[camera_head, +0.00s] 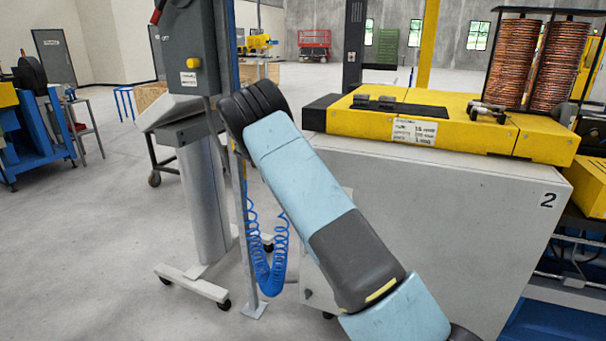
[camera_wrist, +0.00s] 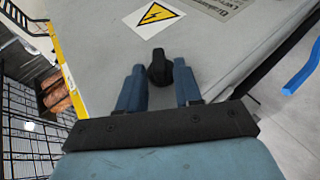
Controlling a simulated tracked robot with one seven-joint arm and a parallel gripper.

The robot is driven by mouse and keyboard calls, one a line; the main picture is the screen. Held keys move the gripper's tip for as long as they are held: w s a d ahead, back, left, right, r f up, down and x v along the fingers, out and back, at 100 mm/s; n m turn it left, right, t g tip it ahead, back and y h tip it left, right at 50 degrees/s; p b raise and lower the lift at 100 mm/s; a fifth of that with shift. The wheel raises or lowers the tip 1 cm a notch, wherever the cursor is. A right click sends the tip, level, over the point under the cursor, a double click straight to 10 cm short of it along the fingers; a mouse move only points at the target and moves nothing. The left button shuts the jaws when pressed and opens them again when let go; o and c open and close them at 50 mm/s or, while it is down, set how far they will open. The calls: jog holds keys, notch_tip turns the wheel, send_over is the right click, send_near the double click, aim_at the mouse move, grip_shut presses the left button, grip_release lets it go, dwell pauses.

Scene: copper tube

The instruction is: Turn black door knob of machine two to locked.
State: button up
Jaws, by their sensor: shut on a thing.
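Machine two (camera_head: 470,220) has a light grey door with a "2" on it, on the right of the head view. The black door knob (camera_wrist: 159,68) shows in the wrist view on the grey door panel (camera_wrist: 105,65), below a yellow warning triangle (camera_wrist: 155,15). My gripper (camera_wrist: 159,82) has one blue finger on each side of the knob and is shut on it. The knob's narrow part points up towards the triangle in the wrist view. In the head view the knob and my gripper do not show; my arm covers part of the door.
A grey post stand (camera_head: 203,200) on a wheeled base and a coiled blue hose (camera_head: 268,255) stand left of the machine. Open floor lies to the left.

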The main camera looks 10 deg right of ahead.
jog(key=shift+w+a+f+n+g+h, duration=0.1)
jog(key=shift+f+n+g+h, duration=0.3)
jog(key=shift+h, duration=0.5)
jog(key=shift+s+a+f+n+g+h, duration=0.1)
jog(key=shift+f+n+g+h, duration=0.25)
jog(key=shift+h, duration=0.55)
jog(key=shift+w+f+n+g+h, duration=0.1)
jog(key=shift+f+n+g+h, duration=0.25)
jog(key=shift+h, duration=0.55)
jog(key=o, duration=0.7)
jog(key=shift+f, duration=0.1)
jog(key=shift+r, duration=0.2)
jog(key=shift+w, duration=0.1)
jog(key=v, duration=1.3)
jog(key=shift+a+f, duration=0.35)
jog(key=shift+a, duration=0.05)
